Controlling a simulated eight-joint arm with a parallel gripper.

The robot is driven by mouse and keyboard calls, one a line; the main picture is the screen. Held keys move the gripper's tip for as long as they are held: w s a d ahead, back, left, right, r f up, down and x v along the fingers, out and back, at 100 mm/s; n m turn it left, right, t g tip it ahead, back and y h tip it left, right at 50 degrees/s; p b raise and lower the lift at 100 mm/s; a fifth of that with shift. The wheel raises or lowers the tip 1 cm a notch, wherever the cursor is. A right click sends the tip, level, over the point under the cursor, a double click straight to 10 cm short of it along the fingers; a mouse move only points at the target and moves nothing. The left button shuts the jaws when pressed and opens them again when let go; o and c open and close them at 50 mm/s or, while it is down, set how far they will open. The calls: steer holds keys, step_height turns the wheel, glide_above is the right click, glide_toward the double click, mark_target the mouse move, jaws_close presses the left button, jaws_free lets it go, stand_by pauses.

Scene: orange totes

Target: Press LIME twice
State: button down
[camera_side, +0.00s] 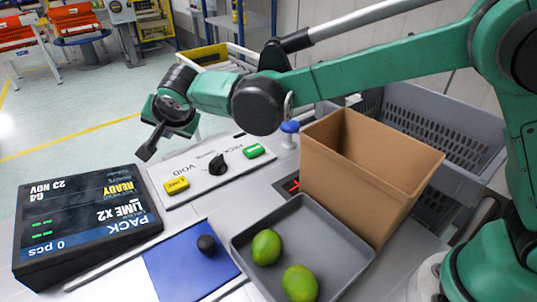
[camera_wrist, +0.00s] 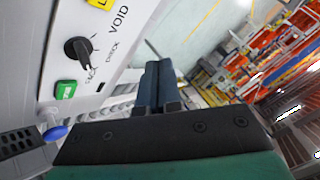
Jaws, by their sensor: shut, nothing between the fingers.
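The white control panel (camera_side: 200,178) carries a yellow button (camera_side: 176,185), a black rotary knob (camera_side: 217,164) and a green button (camera_side: 253,150). The lettering on the buttons is too small to read. The panel's printed words include VOID. The black display (camera_side: 85,225) reads PACK LIME X2, READY, 0 pcs. Two green limes (camera_side: 266,247) lie in the grey tray (camera_side: 322,226). My gripper (camera_side: 146,152) is shut and empty, above the panel's far left end, apart from the buttons. In the wrist view its fingers (camera_wrist: 158,82) are together, beside the knob (camera_wrist: 77,50) and green button (camera_wrist: 66,89).
A tall open cardboard box (camera_side: 345,175) stands behind the tray. A blue mushroom-shaped knob (camera_side: 289,128) stands beside the box. A blue mat (camera_side: 180,268) with a black knob-like piece (camera_side: 206,244) lies in front of the panel. Grey crates (camera_side: 440,120) stand at the right.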

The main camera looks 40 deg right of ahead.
mark_target(172, 181)
steer(key=shift+w+a+f+n, duration=0.15)
steer(key=shift+a+f+n, duration=0.15)
steer(key=shift+a, duration=0.35)
steer(key=shift+f, duration=4.45)
steer(key=shift+f, duration=0.15)
steer(key=shift+f, duration=0.25)
steer(key=shift+f, duration=0.5)
steer(key=shift+r, duration=0.95)
